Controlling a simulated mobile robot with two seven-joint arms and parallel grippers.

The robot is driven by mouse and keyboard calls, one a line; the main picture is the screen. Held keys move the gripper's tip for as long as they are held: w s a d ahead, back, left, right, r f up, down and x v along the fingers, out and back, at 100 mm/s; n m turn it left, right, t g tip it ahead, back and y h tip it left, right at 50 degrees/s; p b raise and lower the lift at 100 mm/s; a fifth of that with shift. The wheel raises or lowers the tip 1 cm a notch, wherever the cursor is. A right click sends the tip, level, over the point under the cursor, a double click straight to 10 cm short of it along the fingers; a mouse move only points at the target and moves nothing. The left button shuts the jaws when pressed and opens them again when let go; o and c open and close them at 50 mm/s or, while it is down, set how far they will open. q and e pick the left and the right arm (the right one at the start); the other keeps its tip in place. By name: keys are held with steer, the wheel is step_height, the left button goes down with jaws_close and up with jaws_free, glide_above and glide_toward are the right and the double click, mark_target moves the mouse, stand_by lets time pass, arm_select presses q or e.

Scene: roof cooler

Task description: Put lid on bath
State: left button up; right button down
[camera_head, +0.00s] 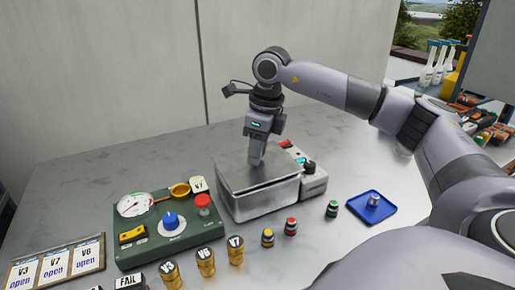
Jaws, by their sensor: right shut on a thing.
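The bath is a grey metal box (262,203) standing on the table, with a control unit (314,181) at its right side. A flat metal lid (235,172) lies over the top of the bath. It looks slightly tilted, and I cannot tell whether it rests fully on the rim. My right gripper (257,160) comes down from above and is shut on the lid near its middle, hiding the handle. My left gripper is not in view.
A green panel (150,243) with gauge and knobs stands left of the bath. Brass weights (205,262) and small capped vials (290,227) stand in front. A blue tray (371,208) lies to the right. The table behind left is clear.

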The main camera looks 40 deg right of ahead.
mark_target(265, 164)
steer(key=c, duration=0.9)
jaws_free()
steer(key=shift+f, duration=0.1)
steer(key=r, duration=0.4)
steer(key=s+r+p, duration=0.1)
steer(key=r, duration=0.8)
steer(key=shift+s+d, duration=0.3)
steer(key=shift+d, duration=0.1)
